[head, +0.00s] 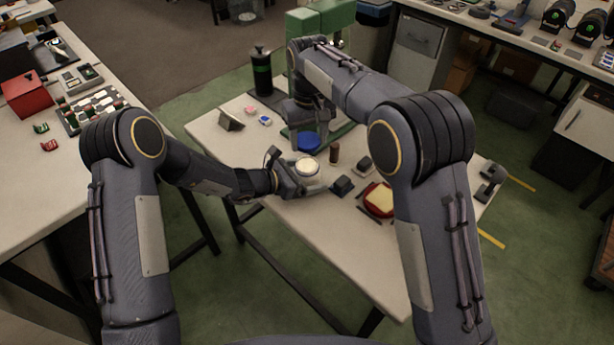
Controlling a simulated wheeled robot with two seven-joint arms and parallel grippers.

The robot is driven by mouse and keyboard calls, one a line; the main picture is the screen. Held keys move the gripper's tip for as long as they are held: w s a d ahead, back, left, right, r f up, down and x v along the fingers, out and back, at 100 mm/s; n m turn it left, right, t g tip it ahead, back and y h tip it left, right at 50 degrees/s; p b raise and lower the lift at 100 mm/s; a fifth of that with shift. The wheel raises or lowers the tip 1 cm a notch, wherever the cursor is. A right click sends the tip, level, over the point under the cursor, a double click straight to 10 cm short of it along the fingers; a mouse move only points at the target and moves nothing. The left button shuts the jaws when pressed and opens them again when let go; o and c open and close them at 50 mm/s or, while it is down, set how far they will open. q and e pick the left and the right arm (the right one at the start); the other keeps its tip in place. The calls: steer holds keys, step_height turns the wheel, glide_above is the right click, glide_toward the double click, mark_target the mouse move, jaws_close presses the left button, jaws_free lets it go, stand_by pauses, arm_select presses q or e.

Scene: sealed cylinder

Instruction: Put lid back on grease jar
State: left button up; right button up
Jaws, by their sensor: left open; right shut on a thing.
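The grease jar (307,169) stands upright on the table, a short round jar with a pale cream top and no lid on it. My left gripper (296,175) is open, with its fingers around the jar on the near-left side; whether they touch it is not clear. The blue lid (309,142) is under my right gripper (308,124), which is shut on it. The lid is just behind the jar in the picture, apart from it. How high the lid is above the table is hard to tell.
A brown cylinder (334,153) and dark blocks (342,186) stand right of the jar. A red tray (367,203) with a yellowish piece lies farther right. A black canister (262,70) and green machine (303,22) are at the back. The table's left front is clear.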

arm_select(q)
steer(key=c, duration=1.5)
steer(key=shift+o, duration=0.2)
arm_select(e)
glide_above(309, 168)
steer(key=shift+f, duration=2.5)
steer(key=shift+f, duration=0.9)
steer(key=shift+f, duration=0.35)
arm_select(q)
steer(key=shift+s+d+r, duration=0.1)
steer(key=shift+s+d, duration=0.05)
steer(key=shift+d, duration=0.05)
arm_select(e)
steer(key=shift+d+f, duration=0.15)
steer(key=shift+f, duration=0.5)
steer(key=shift+r, duration=0.25)
arm_select(q)
steer(key=shift+w+a, duration=0.15)
steer(key=shift+w, duration=0.05)
arm_select(e)
steer(key=shift+s+a+r, duration=0.15)
steer(key=shift+a+r, duration=0.15)
steer(key=shift+r, duration=0.05)
